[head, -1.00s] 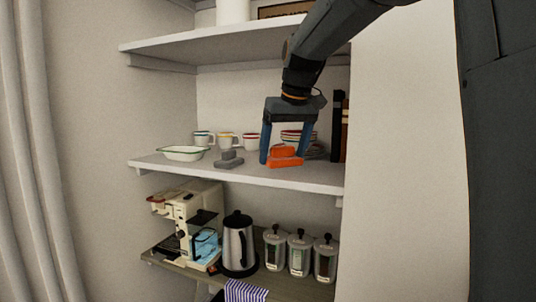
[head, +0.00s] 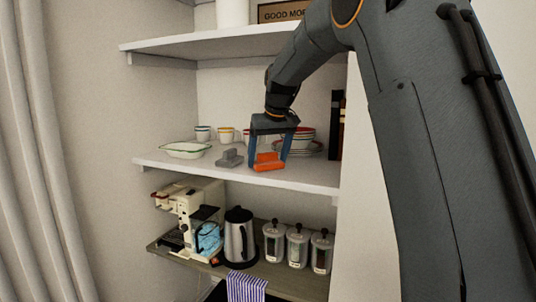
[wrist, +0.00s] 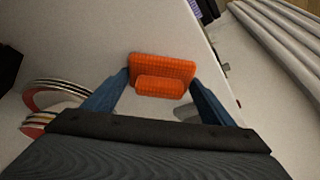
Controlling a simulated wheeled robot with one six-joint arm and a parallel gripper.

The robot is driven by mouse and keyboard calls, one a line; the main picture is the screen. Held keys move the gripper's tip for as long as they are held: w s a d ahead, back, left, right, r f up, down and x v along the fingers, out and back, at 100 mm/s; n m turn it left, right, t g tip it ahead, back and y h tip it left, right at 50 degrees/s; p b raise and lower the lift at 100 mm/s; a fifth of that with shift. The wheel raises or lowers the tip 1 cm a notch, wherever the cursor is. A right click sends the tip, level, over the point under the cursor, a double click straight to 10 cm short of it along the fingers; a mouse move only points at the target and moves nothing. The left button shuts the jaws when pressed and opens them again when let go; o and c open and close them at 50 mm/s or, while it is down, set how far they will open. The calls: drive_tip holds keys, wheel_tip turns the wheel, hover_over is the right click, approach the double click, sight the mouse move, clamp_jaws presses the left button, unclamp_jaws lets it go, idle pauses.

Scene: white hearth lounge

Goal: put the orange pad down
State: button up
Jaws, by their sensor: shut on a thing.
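In the wrist view the orange pad (wrist: 162,74) sits between the fingertips (wrist: 160,85). The pad is at or very near the shelf surface; I cannot tell whether it touches.
A grey pad (head: 230,158) lies just left of the orange one. A white dish (head: 185,150), cups (head: 226,134) and stacked bowls (head: 306,139) stand on the same shelf. Dark books (head: 336,125) stand at its right end. A coffee machine (head: 190,215) and kettle (head: 239,237) are below.

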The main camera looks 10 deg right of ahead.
sight(271, 164)
drive_tip(key=shift+f, duration=0.2)
drive_tip(key=o, duration=1.1)
drive_tip(key=shift+r, duration=0.15)
drive_tip(key=shift+b+v, duration=1.3)
drive_tip(key=shift+v, duration=2.5)
